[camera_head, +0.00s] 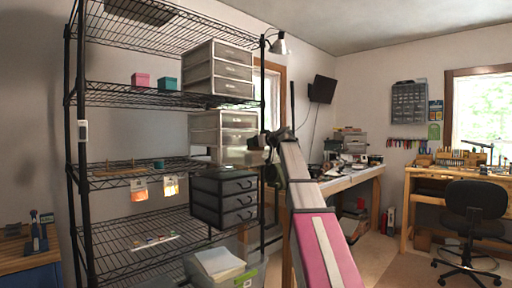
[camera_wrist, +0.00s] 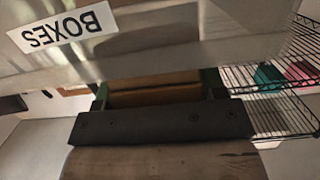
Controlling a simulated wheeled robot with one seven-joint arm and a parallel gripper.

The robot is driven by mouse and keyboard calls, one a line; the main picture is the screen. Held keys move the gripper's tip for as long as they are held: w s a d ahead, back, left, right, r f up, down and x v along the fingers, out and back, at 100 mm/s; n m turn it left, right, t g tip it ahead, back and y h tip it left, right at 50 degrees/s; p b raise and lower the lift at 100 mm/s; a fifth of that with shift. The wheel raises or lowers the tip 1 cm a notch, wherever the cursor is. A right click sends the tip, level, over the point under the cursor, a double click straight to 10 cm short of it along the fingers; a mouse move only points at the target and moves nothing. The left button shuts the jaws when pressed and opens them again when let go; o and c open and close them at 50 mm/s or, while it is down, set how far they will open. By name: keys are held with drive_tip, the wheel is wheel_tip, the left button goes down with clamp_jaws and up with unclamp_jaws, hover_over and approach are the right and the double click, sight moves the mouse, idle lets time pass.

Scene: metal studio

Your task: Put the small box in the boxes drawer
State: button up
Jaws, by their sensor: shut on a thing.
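My gripper (camera_head: 268,146) is in front of the right side of the white drawer unit (camera_head: 222,122) on the middle shelf. In the wrist view, the green fingers of my gripper (camera_wrist: 158,90) are shut on a brown piece (camera_wrist: 155,88), which looks like the small box; only a narrow face of it shows. The boxes drawer (camera_wrist: 185,48) is close beyond, its BOXES label (camera_wrist: 62,27) upside down in this view. I cannot tell clearly how far the drawer stands open. The held piece is hidden in the head view.
The wire rack (camera_head: 110,98) carries a pink box (camera_head: 141,80), a teal box (camera_head: 166,84), a grey-white drawer unit (camera_head: 219,70) and a black drawer unit (camera_head: 224,198). A clear bin (camera_head: 243,283) stands low in front. A workbench (camera_head: 352,178) is to the right.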

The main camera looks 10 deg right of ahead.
drive_tip(key=shift+f, duration=0.7)
drive_tip(key=shift+f, duration=0.1)
drive_tip(key=shift+f, duration=0.1)
drive_tip(key=o, duration=1)
drive_tip(key=shift+s, duration=0.1)
drive_tip(key=v, duration=1)
drive_tip(key=shift+s+d, duration=0.25)
drive_tip(key=shift+f, duration=0.1)
